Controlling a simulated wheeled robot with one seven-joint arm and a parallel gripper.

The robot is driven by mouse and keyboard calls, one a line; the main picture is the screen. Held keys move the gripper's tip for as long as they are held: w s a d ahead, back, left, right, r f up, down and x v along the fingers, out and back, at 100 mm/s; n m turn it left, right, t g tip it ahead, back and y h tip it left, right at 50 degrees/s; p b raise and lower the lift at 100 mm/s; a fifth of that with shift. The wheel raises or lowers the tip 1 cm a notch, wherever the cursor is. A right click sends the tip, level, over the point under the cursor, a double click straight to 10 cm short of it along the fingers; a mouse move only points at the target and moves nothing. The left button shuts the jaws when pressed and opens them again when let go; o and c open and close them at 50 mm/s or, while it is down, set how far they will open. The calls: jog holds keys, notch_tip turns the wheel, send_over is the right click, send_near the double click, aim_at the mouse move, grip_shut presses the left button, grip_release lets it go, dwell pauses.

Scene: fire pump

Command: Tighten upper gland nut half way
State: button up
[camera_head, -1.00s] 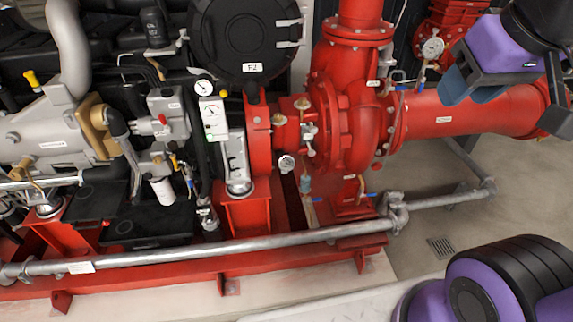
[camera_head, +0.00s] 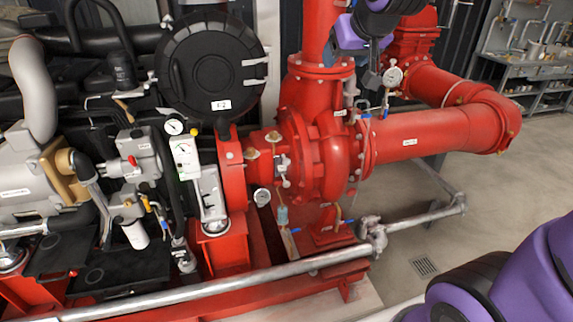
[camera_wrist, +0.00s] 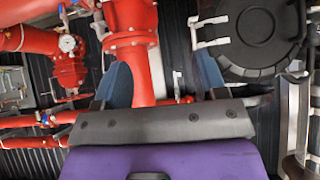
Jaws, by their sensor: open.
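The red pump (camera_head: 325,135) stands in the middle of the head view. On its left side, towards the red bearing support, small brass-coloured fittings (camera_head: 273,137) show; I cannot tell which of them is the upper gland nut. My gripper (camera_head: 370,76) is up at the top right of the pump, in front of the outlet pipework and well apart from these fittings. In the wrist view my gripper (camera_wrist: 164,78) has its two blue fingers spread, with nothing held between them. The red vertical pipe (camera_wrist: 128,40) shows beyond them. The gland nut is not recognisable in the wrist view.
A pressure gauge (camera_head: 392,76) stands close right of my gripper. The black round cover (camera_head: 212,65) is left of the pump. A grey pipe (camera_head: 230,283) runs along the front of the red base. Open floor (camera_head: 500,190) lies to the right.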

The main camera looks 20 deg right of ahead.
jog(key=w+f+t, duration=0.2)
jog(key=w+f, duration=0.1)
jog(key=w, duration=1)
jog(key=t, duration=0.8)
send_over(287, 163)
jog(key=s, duration=0.4)
notch_tip(287, 163, down, 34)
jog(key=r, duration=0.1)
jog(key=s+f+t, duration=0.2)
jog(key=s+f, duration=0.1)
jog(key=f, duration=0.8)
jog(key=s+f+t, duration=0.1)
jog(key=s+f, duration=0.2)
jog(key=f, duration=0.9)
jog(key=shift+t+h, duration=0.3)
jog(key=x, duration=1.1)
jog(key=shift+w+a, duration=0.1)
jog(key=shift+w, duration=0.1)
jog(key=c, duration=0.9)
